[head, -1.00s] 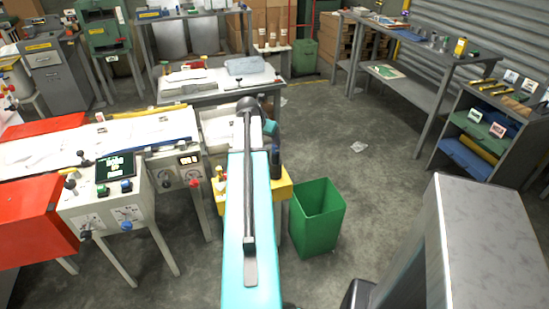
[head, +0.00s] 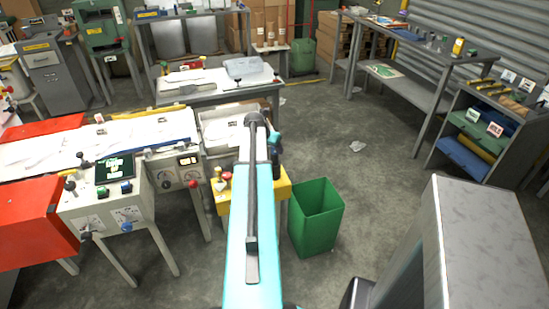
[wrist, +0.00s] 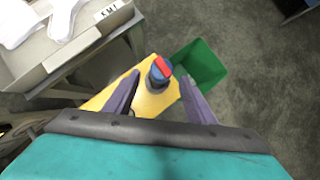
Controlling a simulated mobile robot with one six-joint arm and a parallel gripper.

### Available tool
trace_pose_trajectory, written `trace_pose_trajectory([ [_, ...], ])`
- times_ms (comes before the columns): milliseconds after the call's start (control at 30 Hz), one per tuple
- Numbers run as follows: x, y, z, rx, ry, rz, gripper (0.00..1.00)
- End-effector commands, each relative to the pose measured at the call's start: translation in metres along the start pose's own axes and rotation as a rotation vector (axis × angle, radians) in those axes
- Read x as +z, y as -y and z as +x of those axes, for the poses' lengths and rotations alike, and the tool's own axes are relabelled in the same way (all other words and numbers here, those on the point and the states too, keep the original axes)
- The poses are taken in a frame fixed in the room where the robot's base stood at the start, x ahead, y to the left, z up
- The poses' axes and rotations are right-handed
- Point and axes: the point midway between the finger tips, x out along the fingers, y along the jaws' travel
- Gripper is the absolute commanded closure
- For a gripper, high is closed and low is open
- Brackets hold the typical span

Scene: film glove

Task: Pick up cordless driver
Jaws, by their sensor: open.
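A blue and red object (wrist: 159,69), which looks like the cordless driver seen end-on from above, stands on the yellow stand (wrist: 152,101) in the wrist view. My gripper (wrist: 159,76) is open, with one finger on each side of the object in that view. No contact shows, and I cannot tell how far above or around it the fingers are. In the head view my teal arm covers much of the yellow stand (head: 284,189), and the driver cannot be made out there.
A green bin (head: 316,218) stands on the floor right of the yellow stand. A light workbench (head: 100,135) with controls is on the left. A grey table (head: 205,97) is behind. A shelf unit (head: 480,135) stands at the right. The floor between the bin and shelf is mostly clear.

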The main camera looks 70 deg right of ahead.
Motion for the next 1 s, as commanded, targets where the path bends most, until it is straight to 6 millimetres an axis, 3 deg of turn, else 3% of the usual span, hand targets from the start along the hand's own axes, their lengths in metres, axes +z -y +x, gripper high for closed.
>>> trace_pose_trajectory([
  [467,0.001,-0.001,0.004,0.001,0.0,-0.001,0.5],
  [1000,0.001,-0.003,0.051,0.002,0.001,-0.001,0.5],
])
